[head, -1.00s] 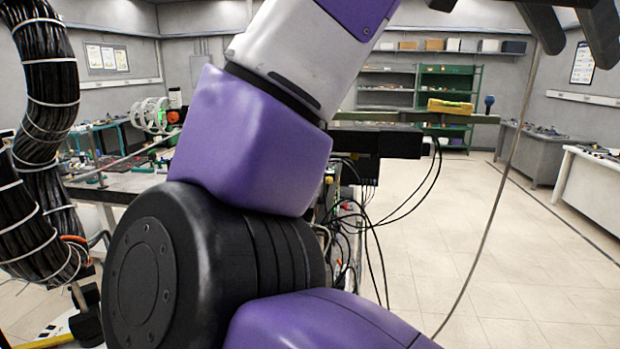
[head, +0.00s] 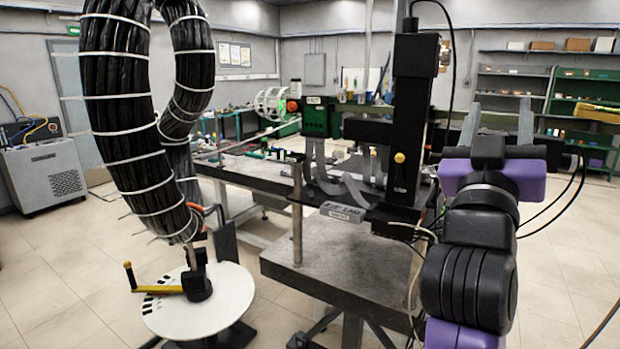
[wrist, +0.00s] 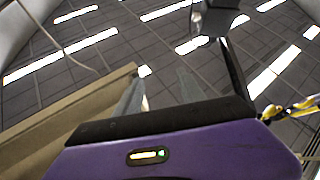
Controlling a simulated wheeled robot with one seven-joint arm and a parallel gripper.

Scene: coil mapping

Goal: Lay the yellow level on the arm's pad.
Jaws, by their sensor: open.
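A yellow block-like piece (head: 598,112), which looks like the yellow level, lies on top of an olive beam at the right edge of the head view. The edge of the picture cuts it off, and the pad under it cannot be made out. My gripper (head: 498,124) is left of it and nearer the camera, with its two grey fingers pointing up. The fingers stand wide apart with nothing between them. In the wrist view my gripper (wrist: 158,92) is also empty, against the ceiling.
A tan beam (wrist: 70,120) runs close beside my gripper in the wrist view. A black upright post (head: 408,120) on a granite bench (head: 340,265) stands left of my arm. A thick black cable bundle (head: 125,120) hangs above a white round table (head: 225,310). Floor is clear between.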

